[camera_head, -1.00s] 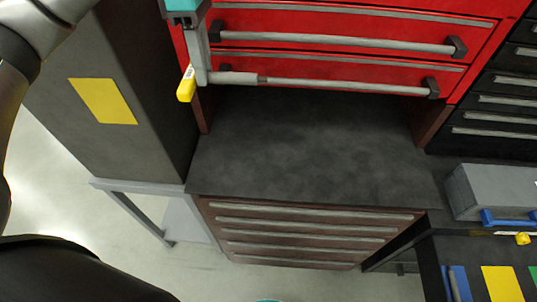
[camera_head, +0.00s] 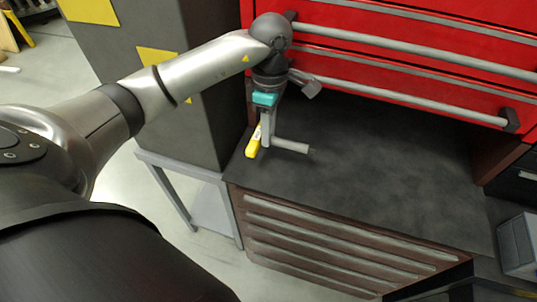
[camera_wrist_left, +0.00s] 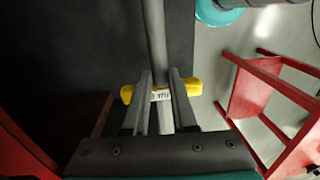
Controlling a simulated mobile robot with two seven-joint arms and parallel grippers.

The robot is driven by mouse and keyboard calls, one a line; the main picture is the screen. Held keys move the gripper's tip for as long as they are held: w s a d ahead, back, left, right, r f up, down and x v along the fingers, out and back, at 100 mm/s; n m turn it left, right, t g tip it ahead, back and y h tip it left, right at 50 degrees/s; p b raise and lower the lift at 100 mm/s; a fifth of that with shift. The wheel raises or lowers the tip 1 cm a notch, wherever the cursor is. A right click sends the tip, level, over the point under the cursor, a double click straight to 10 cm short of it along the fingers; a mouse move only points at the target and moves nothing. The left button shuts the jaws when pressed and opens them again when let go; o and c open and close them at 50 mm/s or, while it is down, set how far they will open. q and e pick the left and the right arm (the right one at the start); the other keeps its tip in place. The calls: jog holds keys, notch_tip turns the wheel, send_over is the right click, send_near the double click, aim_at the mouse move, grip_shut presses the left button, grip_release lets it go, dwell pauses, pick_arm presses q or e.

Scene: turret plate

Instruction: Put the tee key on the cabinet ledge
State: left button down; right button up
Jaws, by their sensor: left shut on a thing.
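The tee key has a yellow crossbar (camera_head: 253,142) and a grey shaft (camera_head: 291,146). My left gripper (camera_head: 267,138) points down and is shut on the key at its crossbar. In the left wrist view the yellow ends (camera_wrist_left: 193,87) stick out on both sides of the fingers (camera_wrist_left: 160,92), and the shaft (camera_wrist_left: 155,35) runs away from them. The cabinet ledge (camera_head: 390,185) is a dark, flat top below the red drawers. The key is low over its left part. I cannot tell whether it touches the ledge. My right gripper is not in view.
Red drawers (camera_head: 400,75) with long grey bar handles rise behind the ledge. A dark cabinet (camera_head: 200,130) with yellow patches stands to the left. A grey box (camera_head: 517,245) is at the lower right. The middle and right of the ledge are clear.

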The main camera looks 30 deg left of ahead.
aim_at(268, 165)
pick_arm(q)
notch_tip(268, 165, down, 9)
dwell(0.4)
jog(key=shift+f, duration=0.15)
jog(key=c, duration=0.7)
grip_release()
jog(key=r, duration=0.8)
jog(key=w+r, duration=0.1)
jog(key=r, duration=0.3)
jog(key=shift+a+r, duration=0.15)
